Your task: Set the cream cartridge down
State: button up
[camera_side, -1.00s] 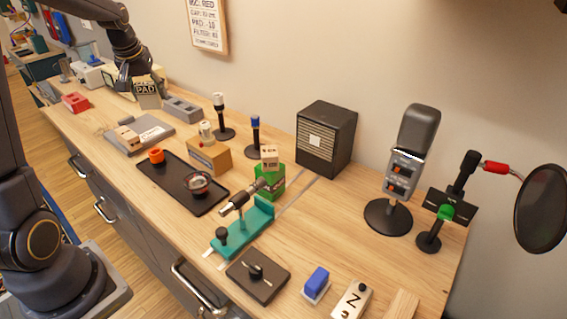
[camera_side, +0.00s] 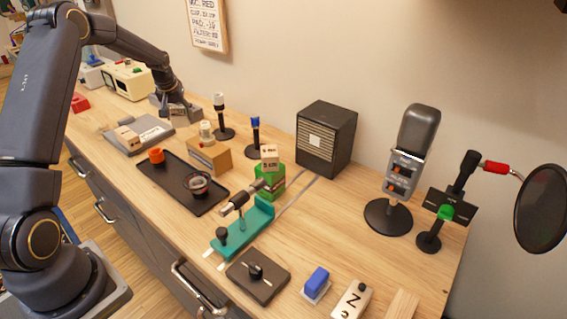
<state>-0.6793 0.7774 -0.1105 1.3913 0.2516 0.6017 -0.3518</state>
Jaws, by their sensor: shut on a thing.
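My gripper (camera_side: 172,102) is at the back left of the bench, pointing down at the grey slotted block (camera_side: 188,113). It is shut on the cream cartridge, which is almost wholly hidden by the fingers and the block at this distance. I cannot tell whether the cartridge is in a slot, touching the block or just above it.
A black tray (camera_side: 163,173), a wooden box (camera_side: 215,157) and a white-topped stand (camera_side: 220,112) are to the right. A cream device (camera_side: 130,79) stands behind left.

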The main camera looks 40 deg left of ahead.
jog(key=shift+w+a+f, duration=0.25)
jog(key=shift+w+f, duration=0.2)
jog(key=shift+f, duration=0.15)
jog(key=shift+w+a+f, duration=0.1)
jog(key=shift+f, duration=0.8)
jog(key=shift+w+a+f, duration=0.1)
jog(key=shift+f, duration=0.75)
jog(key=shift+f, duration=0.2)
jog(key=o, duration=1.2)
jog(key=shift+r, duration=0.15)
